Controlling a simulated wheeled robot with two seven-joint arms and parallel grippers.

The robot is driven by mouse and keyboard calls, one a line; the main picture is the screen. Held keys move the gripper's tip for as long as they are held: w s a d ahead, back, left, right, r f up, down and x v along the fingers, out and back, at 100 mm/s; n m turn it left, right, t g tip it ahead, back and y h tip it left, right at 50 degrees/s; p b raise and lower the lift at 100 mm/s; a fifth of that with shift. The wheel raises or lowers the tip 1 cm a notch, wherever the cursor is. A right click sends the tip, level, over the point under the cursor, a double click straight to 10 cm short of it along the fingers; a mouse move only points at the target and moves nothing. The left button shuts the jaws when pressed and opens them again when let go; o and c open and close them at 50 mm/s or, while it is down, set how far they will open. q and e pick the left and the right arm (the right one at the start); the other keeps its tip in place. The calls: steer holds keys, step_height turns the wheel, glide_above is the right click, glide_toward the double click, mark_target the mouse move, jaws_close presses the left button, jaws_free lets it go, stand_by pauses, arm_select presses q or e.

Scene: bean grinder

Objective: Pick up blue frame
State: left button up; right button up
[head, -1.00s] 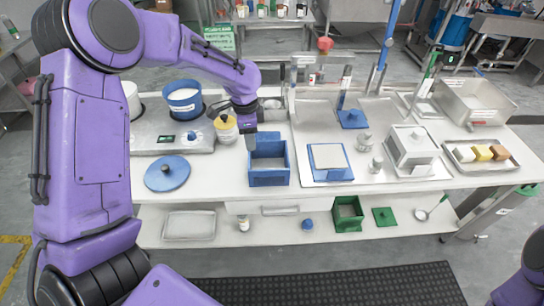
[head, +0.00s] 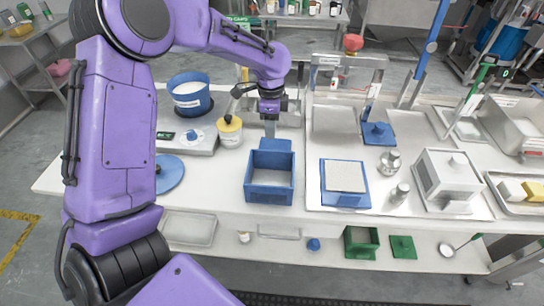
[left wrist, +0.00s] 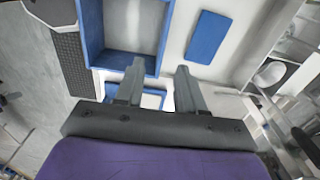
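The likely blue frame (head: 359,201) is a square blue border around a pale panel, lying on a tray right of the open blue box (head: 270,192). In the left wrist view, a blue-edged white piece (left wrist: 152,101) shows partly between and behind my fingers; I cannot tell if it is the same frame. My left gripper (head: 270,128) points down above the back of the blue box, left of the frame. In the left wrist view, its fingers (left wrist: 158,85) are apart and nothing is seen held. My right gripper is out of view.
A flat blue piece (left wrist: 207,37) lies beside the box in the wrist view. A yellow-lidded jar (head: 230,134) and blue pot (head: 190,95) stand left of my gripper. A white grinder-like box (head: 447,178) and metal vessels (head: 390,161) stand right of the frame.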

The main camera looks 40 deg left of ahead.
mark_target(273, 151)
arm_select(q)
steer(key=f, duration=0.3)
steer(key=f+p, duration=0.1)
steer(key=f, duration=0.7)
steer(key=shift+w+f+p, duration=0.25)
steer(key=shift+w+p, duration=0.15)
steer(key=shift+f, duration=0.4)
jaws_close()
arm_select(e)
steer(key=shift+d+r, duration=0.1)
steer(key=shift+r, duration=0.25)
